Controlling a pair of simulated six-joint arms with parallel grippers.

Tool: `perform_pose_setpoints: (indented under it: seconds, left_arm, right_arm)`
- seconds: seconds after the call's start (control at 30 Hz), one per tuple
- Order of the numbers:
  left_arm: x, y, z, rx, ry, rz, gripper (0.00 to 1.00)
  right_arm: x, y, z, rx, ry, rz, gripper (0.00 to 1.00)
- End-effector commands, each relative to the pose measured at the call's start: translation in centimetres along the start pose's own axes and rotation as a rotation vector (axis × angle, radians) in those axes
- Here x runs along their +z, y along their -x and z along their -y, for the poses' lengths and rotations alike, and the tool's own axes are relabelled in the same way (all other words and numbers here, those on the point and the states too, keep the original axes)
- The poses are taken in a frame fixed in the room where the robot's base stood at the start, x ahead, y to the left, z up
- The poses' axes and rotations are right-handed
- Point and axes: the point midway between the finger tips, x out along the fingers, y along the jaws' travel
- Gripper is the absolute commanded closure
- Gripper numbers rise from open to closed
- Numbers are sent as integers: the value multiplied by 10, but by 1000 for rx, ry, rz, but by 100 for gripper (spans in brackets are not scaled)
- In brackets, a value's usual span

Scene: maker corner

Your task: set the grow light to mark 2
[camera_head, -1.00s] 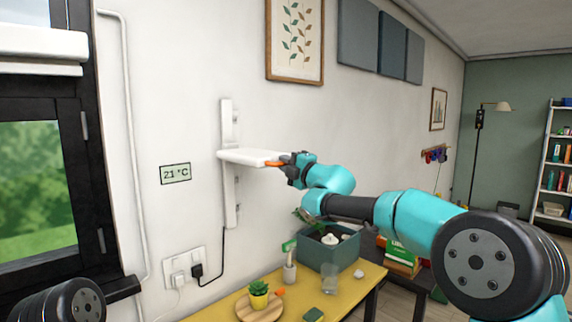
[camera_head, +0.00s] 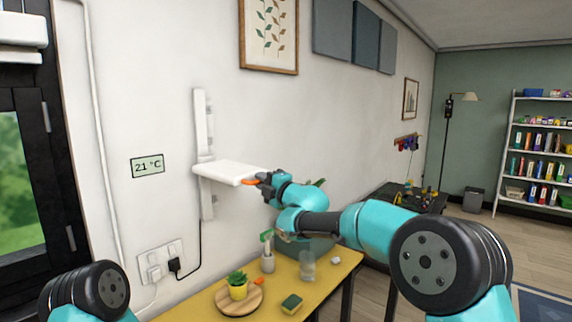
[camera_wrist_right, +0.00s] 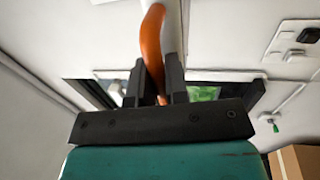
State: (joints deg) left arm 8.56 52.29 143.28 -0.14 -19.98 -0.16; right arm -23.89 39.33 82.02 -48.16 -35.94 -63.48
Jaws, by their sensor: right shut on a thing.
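The grow light (camera_head: 226,172) is a white bar that sticks out from a white vertical rail (camera_head: 201,125) on the wall. It sits a little below the middle of the rail. No numbered marks can be read on the rail. An orange handle (camera_head: 251,182) is at the light's near end. My right gripper (camera_head: 265,182) is shut on this handle. In the right wrist view the orange handle (camera_wrist_right: 152,45) runs between the dark fingers (camera_wrist_right: 155,80). My left gripper is out of view.
Below is a yellow table (camera_head: 205,300) with a potted plant (camera_head: 237,288) on a wooden board, a sponge (camera_head: 291,304), a glass (camera_head: 307,265) and a box (camera_head: 322,246) partly behind my arm. A black cord runs from the rail to a wall socket (camera_head: 160,262).

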Motion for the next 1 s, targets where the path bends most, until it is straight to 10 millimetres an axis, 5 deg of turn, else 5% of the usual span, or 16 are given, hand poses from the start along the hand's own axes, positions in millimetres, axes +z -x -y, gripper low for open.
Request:
perform_pose_setpoints:
  seconds: [0.13, 0.47, 0.5, 0.73, 1.0]
  left_arm:
    - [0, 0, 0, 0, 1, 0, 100]
    - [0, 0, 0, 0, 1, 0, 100]
    - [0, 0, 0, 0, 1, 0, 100]
    - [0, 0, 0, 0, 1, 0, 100]
    - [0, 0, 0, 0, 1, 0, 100]
  right_arm:
    - [-2, 3, 31, -3, -4, -3, 100]
    - [-1, 5, 36, 0, -1, -1, 100]
    - [-1, 5, 36, 0, -1, -1, 85]
    - [-1, 5, 35, 0, -1, -2, 63]
    - [-2, 5, 35, 0, -1, -2, 61]
